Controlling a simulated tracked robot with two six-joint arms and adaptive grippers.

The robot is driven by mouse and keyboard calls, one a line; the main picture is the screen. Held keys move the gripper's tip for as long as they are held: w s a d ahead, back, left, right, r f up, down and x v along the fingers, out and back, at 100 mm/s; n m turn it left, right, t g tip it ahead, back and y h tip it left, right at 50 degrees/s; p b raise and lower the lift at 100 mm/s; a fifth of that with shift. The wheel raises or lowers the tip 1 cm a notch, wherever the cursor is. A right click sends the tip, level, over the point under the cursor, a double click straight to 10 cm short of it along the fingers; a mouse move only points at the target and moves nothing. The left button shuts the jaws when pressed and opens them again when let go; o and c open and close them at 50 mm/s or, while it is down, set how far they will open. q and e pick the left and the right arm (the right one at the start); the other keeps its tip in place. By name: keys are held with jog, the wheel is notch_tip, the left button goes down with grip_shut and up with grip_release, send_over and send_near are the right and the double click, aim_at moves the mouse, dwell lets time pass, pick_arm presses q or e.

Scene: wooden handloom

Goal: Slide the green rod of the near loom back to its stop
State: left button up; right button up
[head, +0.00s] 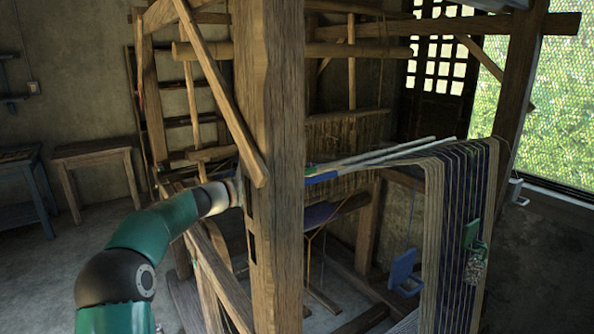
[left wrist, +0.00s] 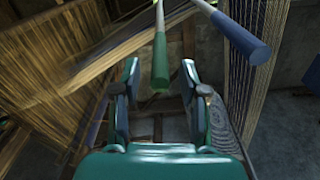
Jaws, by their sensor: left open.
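The green rod (left wrist: 160,62) is pale with a green end. In the left wrist view its end appears in the gap between the two fingers of my left gripper (left wrist: 159,72), which is open. I cannot tell whether a finger touches it. A blue-ended rod (left wrist: 240,38) lies to its right, outside the fingers. In the head view the green end (head: 309,169) and the blue end (head: 322,178) show just right of a thick wooden post; the pale rods run right to the hanging warp. The post hides my left gripper there. My right gripper is not in view.
The thick post (head: 270,170) of the loom stands in front of my left arm's end. Striped warp threads (head: 460,220) hang at the right, with a green item (head: 471,235) on them. A blue piece (head: 403,270) hangs lower. Benches (head: 95,150) stand far left.

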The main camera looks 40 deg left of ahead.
aim_at(313, 171)
pick_arm(q)
jog(key=shift+p+x, duration=0.55)
jog(key=shift+x, duration=1.65)
grip_shut()
